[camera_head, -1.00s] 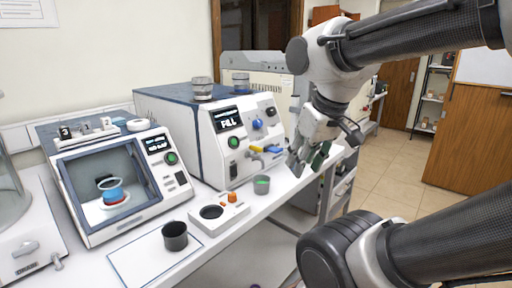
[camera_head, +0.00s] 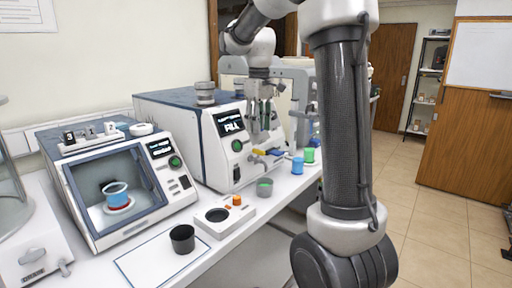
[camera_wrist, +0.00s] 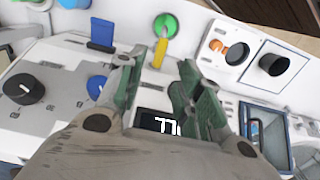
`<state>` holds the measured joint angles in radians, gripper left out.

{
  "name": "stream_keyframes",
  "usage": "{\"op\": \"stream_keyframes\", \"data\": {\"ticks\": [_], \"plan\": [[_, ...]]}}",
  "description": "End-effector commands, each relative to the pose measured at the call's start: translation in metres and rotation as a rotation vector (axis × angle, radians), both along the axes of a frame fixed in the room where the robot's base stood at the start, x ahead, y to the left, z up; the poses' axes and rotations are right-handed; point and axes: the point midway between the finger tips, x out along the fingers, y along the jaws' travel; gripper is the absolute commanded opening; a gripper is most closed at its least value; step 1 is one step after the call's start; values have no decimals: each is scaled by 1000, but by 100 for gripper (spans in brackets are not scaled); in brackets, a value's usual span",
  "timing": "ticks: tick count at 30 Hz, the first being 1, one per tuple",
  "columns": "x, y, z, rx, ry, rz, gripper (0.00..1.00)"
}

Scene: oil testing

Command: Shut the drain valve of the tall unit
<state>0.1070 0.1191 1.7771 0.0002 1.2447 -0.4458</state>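The tall unit (camera_head: 165,125) is a white and blue box with a dark screen on its front. Two levers sit low on its front: a yellow one (camera_head: 259,152) and a blue one (camera_head: 276,152); no label tells which is the drain valve. In the wrist view the yellow lever (camera_wrist: 160,53) points toward a cup with green contents (camera_wrist: 165,25), and the blue lever (camera_wrist: 102,33) is to its left. My gripper (camera_head: 263,122) is in front of the unit, above the levers. Its green fingers (camera_wrist: 163,65) are apart and empty, with the yellow lever visible beyond their gap.
A grey cup with green contents (camera_head: 265,188) stands below the levers. Blue (camera_head: 298,166) and green (camera_head: 309,155) cups stand to the right. A white block with an orange knob (camera_head: 237,200) and a black cup (camera_head: 182,239) are in front. A windowed unit (camera_head: 112,195) is left.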

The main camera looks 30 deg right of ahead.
Motion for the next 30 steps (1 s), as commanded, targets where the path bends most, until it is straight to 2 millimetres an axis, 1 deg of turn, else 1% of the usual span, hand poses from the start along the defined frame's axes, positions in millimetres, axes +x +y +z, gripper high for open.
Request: {"op": "stream_keyframes", "data": {"ticks": [5,9,12,15,19,25,26,30], "plan": [[-1,0,-23,0,5,12,36],[-1,0,-48,1,4,11,36],[-1,0,-62,0,3,11,36],[-1,0,-72,0,2,11,36],[-1,0,-77,0,1,10,36],[-1,0,-77,0,1,10,36],[-1,0,-77,0,1,10,32],[-1,0,-77,0,1,10,7]]}}
